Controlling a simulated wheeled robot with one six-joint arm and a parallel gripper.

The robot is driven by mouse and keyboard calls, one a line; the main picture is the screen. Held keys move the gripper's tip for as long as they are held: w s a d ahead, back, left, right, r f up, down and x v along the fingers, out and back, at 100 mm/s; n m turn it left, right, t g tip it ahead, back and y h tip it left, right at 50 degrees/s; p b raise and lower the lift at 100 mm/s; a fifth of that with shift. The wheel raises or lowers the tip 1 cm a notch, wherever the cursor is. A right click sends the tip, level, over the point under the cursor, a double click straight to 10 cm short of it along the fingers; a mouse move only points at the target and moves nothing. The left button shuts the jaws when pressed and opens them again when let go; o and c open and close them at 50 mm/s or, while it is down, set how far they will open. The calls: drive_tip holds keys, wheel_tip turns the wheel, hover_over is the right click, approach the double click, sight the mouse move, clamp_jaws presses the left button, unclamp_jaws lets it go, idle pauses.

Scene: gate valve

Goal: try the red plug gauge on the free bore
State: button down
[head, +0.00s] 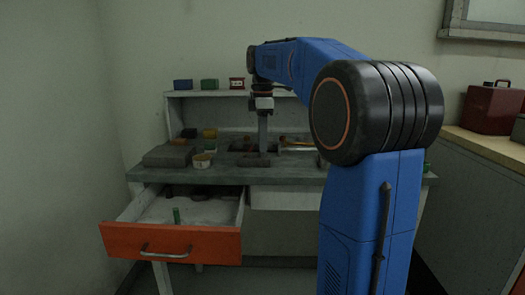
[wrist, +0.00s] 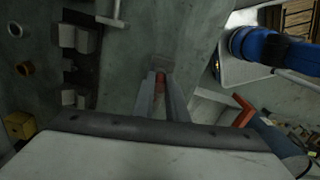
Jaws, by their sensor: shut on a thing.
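My gripper (head: 263,148) points down over the workbench in the head view. In the wrist view its two fingers (wrist: 159,88) are shut on a small red piece (wrist: 161,77), which looks like the red plug gauge. Only a short part of it shows between the fingers, and in the head view it is too small to make out. A grey square shape lies just beyond the fingertips; I cannot tell whether they touch it. I cannot tell which opening is the free bore.
An open drawer with an orange front (head: 170,243) juts out below the bench; a small green upright piece (head: 177,216) is in it. A grey block (head: 170,156) and a pale cup (head: 202,161) stand left on the bench. Blue, green and red boxes line the shelf.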

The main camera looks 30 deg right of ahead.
drive_tip(key=shift+r, duration=3)
